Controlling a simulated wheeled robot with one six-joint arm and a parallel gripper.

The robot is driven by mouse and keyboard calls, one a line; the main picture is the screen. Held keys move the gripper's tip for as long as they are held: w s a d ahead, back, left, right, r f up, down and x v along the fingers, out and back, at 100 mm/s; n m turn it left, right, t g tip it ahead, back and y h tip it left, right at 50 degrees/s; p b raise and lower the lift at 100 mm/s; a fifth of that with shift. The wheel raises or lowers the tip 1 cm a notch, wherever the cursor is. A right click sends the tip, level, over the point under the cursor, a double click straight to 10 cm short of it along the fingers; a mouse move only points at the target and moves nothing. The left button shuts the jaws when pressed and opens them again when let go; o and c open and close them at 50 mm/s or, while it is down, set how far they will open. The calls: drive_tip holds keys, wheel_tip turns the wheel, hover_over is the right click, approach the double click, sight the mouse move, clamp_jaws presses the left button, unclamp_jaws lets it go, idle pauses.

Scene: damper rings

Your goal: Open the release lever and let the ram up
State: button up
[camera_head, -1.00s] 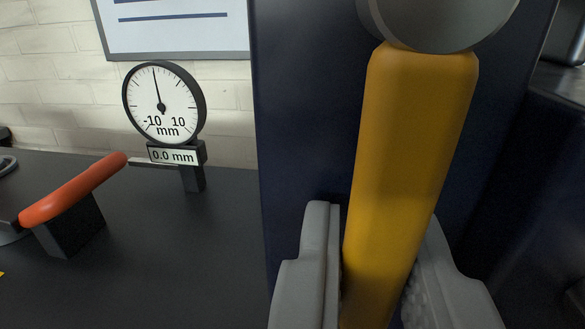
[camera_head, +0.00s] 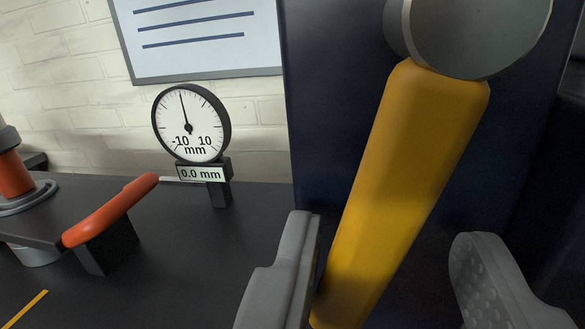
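The yellow lever (camera_head: 400,190) hangs from a round grey pivot (camera_head: 478,38) on the dark blue press column (camera_head: 335,110). It leans, with its lower end toward the left. My gripper (camera_head: 385,265) is open around the lower part of the lever. The left finger is close beside the lever; I cannot tell if it touches. The right finger stands clear of it, with a wide gap. The lever's lower end is cut off by the picture edge. The ram is not identifiable in this view.
A dial gauge (camera_head: 191,124) with a display reading 0.0 mm (camera_head: 202,173) stands left of the column. An orange-red handle (camera_head: 110,210) sits on a dark block on the black bench (camera_head: 190,275). An orange cylinder (camera_head: 12,172) stands at the far left.

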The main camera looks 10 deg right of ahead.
drive_tip(key=shift+v, duration=0.85)
drive_tip(key=v, duration=0.6)
idle(0.5)
drive_tip(key=shift+r, duration=0.1)
